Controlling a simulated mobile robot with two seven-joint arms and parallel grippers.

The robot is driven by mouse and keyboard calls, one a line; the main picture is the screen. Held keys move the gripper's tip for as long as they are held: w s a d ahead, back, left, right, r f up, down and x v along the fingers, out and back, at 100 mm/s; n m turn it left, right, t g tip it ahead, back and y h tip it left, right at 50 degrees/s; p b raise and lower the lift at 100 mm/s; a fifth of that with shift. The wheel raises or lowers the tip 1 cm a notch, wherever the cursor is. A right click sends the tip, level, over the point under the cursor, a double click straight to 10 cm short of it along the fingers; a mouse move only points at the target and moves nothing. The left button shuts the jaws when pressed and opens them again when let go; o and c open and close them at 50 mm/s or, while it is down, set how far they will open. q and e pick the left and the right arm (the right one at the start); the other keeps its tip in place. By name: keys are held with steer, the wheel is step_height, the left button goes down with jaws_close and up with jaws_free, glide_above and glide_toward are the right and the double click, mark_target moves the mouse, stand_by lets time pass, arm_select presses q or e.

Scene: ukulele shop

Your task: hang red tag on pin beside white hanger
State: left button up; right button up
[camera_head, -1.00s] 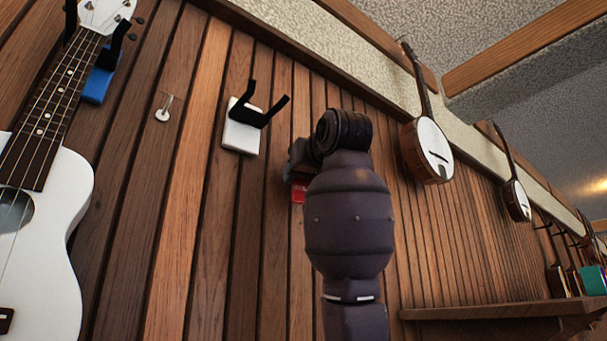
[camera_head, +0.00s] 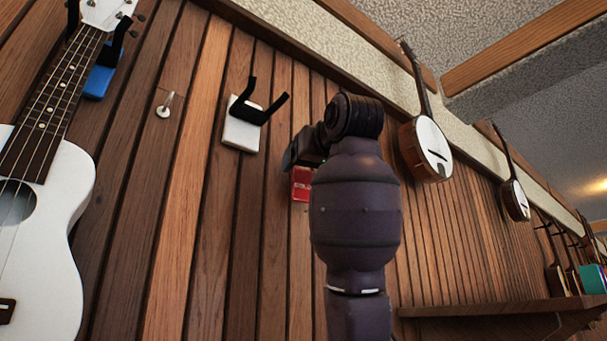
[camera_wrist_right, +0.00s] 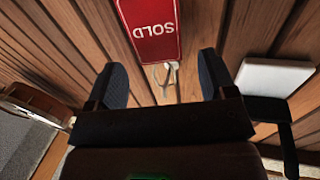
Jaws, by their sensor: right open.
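The red tag (camera_head: 301,185), which reads SOLD, hangs against the wood wall to the right of the white hanger (camera_head: 242,134). In the right wrist view the tag (camera_wrist_right: 149,28) appears upside down, its hole end next to a small pin (camera_wrist_right: 167,73). It looks hung on that pin, though the exact contact is hard to see. My right gripper (camera_wrist_right: 162,60) is open, its two dark fingers apart on either side of the pin and not touching the tag. In the head view my right gripper (camera_head: 300,150) is beside the tag, its fingers partly hidden. My left gripper is out of view.
Another empty pin (camera_head: 165,108) is on the wall left of the white hanger, whose black prongs stick out. A white ukulele (camera_head: 45,250) hangs on a blue hanger (camera_head: 99,82) at far left. A banjo ukulele (camera_head: 426,150) hangs right of my arm, above a shelf (camera_head: 490,308).

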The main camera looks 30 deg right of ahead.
steer(key=s+a+b, duration=0.1)
steer(key=s+b, duration=0.2)
steer(key=s, duration=0.4)
steer(key=shift+s+a, duration=0.25)
steer(key=shift+s, duration=0.15)
steer(key=shift+f, duration=0.15)
